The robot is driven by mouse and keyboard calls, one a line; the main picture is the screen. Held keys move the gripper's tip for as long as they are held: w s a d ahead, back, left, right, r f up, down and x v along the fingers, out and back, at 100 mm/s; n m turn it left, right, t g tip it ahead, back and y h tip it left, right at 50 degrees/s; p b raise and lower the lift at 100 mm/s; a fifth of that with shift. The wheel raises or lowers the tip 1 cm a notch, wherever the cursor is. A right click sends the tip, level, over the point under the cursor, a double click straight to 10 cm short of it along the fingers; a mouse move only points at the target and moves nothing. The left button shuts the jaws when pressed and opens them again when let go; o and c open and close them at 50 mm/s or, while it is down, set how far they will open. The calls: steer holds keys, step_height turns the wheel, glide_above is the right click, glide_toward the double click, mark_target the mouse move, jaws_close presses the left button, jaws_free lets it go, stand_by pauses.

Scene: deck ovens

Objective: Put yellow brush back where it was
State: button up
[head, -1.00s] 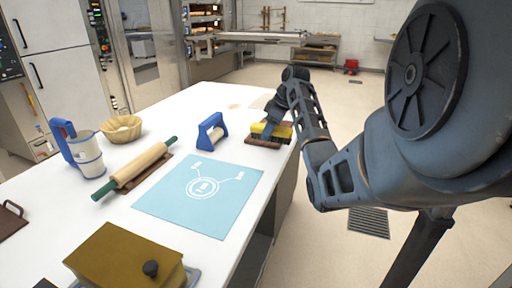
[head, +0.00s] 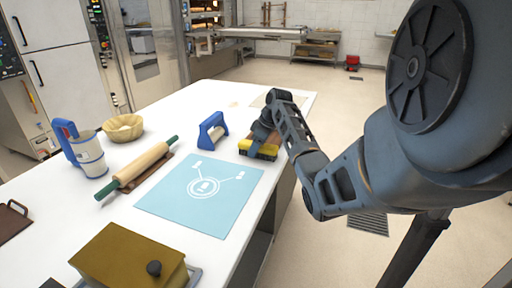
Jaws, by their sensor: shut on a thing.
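The yellow brush (head: 245,147) is at the right side of the white worktop, beyond the light blue mat. It is yellow above with a dark strip below. My gripper (head: 261,135) reaches down onto it from above and is shut on it. My wrist hides part of the brush and the fingertips. I cannot tell whether the brush touches the worktop.
The light blue mat (head: 180,212) lies nearer me. A rolling pin (head: 140,168), a jug (head: 90,158) and a bowl (head: 121,128) are further left. A mustard box (head: 120,260) is at the front. The far worktop is mostly clear.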

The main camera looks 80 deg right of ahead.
steer(key=shift+f, duration=0.15)
steer(key=o, duration=1)
steer(key=b+v, duration=0.1)
steer(key=v, duration=1.1)
